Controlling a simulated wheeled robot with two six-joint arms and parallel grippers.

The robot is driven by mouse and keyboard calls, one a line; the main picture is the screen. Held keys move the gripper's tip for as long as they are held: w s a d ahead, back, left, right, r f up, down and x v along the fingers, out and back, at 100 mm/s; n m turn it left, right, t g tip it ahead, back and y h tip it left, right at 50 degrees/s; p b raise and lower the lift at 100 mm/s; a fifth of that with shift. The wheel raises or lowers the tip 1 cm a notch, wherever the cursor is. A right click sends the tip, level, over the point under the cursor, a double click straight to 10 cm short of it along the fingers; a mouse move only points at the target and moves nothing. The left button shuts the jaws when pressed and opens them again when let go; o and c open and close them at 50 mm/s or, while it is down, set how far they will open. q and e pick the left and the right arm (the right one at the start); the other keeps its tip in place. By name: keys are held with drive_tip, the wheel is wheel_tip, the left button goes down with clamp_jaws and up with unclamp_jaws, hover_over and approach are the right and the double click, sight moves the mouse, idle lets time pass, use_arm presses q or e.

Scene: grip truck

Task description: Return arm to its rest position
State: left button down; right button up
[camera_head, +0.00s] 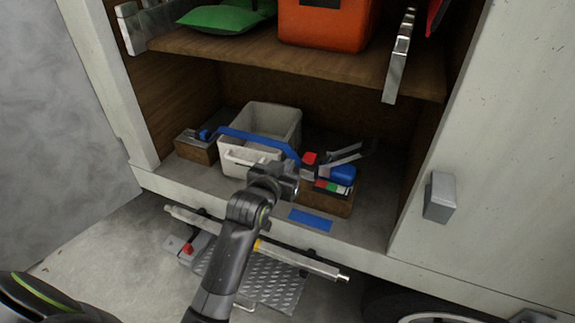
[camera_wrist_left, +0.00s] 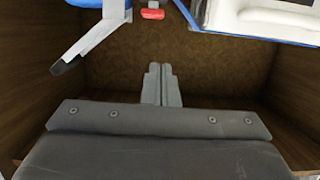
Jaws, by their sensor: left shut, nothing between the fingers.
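My left arm reaches up from the bottom of the head view to the lower compartment of the truck. My left gripper (camera_head: 287,183) is at the front of this compartment, in front of the white bin (camera_head: 273,115) and left of a wooden box with tools (camera_head: 325,203). In the left wrist view its two fingers (camera_wrist_left: 161,85) are together with nothing between them. The white bin (camera_wrist_left: 270,20) shows at the top right there, and a red-tipped tool (camera_wrist_left: 152,12) at the top. My right gripper is not in view.
A wooden shelf (camera_head: 290,62) above carries an orange case (camera_head: 325,22) and a green bag (camera_head: 222,18). A metal latch (camera_head: 400,55) hangs at its right front. A blue strap (camera_head: 255,138) crosses the bin. A step (camera_head: 255,275) with a bar is below.

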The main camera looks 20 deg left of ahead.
use_arm(q)
drive_tip(key=s+a+f+g+y, duration=0.1)
drive_tip(key=s+a+f+g, duration=0.2)
drive_tip(key=s+f, duration=0.3)
drive_tip(key=s+a+f+g, duration=0.25)
drive_tip(key=s+f, duration=0.25)
drive_tip(key=s, duration=0.3)
drive_tip(key=s+a+f+n+g+y, duration=0.1)
drive_tip(key=s+a+f+g, duration=0.15)
drive_tip(key=s, duration=0.85)
drive_tip(key=s+a+f+g, duration=0.15)
drive_tip(key=s+g, duration=0.25)
drive_tip(key=s, duration=0.7)
wheel_tip(320, 180, down, 28)
drive_tip(key=s+a+g+b, duration=0.1)
drive_tip(key=s+d+f+g+b, duration=0.1)
drive_tip(key=s+f, duration=1.3)
drive_tip(key=shift+f, duration=0.25)
